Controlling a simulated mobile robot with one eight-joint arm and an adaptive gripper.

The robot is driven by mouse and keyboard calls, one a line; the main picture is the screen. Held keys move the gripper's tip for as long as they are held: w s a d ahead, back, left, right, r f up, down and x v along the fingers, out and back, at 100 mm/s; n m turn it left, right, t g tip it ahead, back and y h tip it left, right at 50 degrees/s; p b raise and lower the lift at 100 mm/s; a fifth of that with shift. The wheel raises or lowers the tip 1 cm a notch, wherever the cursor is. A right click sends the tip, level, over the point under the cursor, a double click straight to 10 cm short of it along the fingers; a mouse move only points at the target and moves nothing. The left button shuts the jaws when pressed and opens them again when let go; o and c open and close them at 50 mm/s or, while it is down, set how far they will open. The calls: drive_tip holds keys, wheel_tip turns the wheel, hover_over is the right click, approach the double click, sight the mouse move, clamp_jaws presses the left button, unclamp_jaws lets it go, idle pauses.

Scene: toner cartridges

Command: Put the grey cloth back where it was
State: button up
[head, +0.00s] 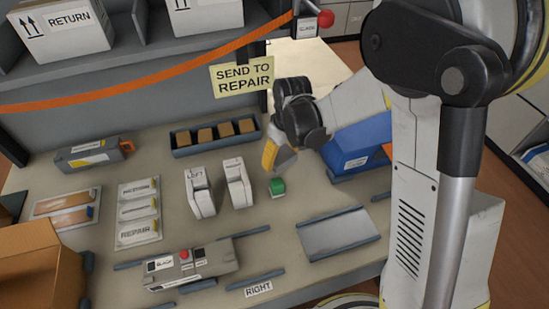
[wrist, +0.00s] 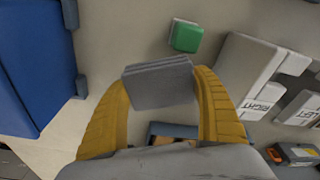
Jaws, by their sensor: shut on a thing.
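The grey cloth, a small folded pad, is held between the yellow fingers of my gripper (wrist: 160,90). In the wrist view the cloth (wrist: 158,81) is clear at the fingertips, with both fingers against its sides. In the head view my gripper (head: 275,157) points down over the table, behind the green block (head: 277,187), and the cloth (head: 285,161) shows only partly beside a finger. The green block (wrist: 186,36) lies apart from the cloth in the wrist view. The cloth seems to be above the table; the exact height is unclear.
A blue bin (head: 357,143) stands right of my gripper. Two white cartridges (head: 201,193) stand to the left. A dark tray (head: 183,153) with several brown blocks is behind them. A grey plate (head: 340,233) lies at the front right. Bare table surrounds the green block.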

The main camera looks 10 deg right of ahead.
drive_tip(key=w, duration=0.3)
drive_tip(key=w+a+b, duration=0.1)
drive_tip(key=w, duration=0.2)
drive_tip(key=shift+w+a+f, duration=0.1)
drive_tip(key=shift+a, duration=0.05)
drive_tip(key=shift+w+f+b, duration=0.1)
drive_tip(key=shift+f+b, duration=0.3)
drive_tip(key=shift+f, duration=0.5)
wheel_tip(320, 180, down, 5)
drive_tip(key=shift+f+b, duration=0.1)
drive_tip(key=shift+b, duration=0.95)
drive_tip(key=o, duration=1.2)
drive_tip(key=shift+c, duration=0.2)
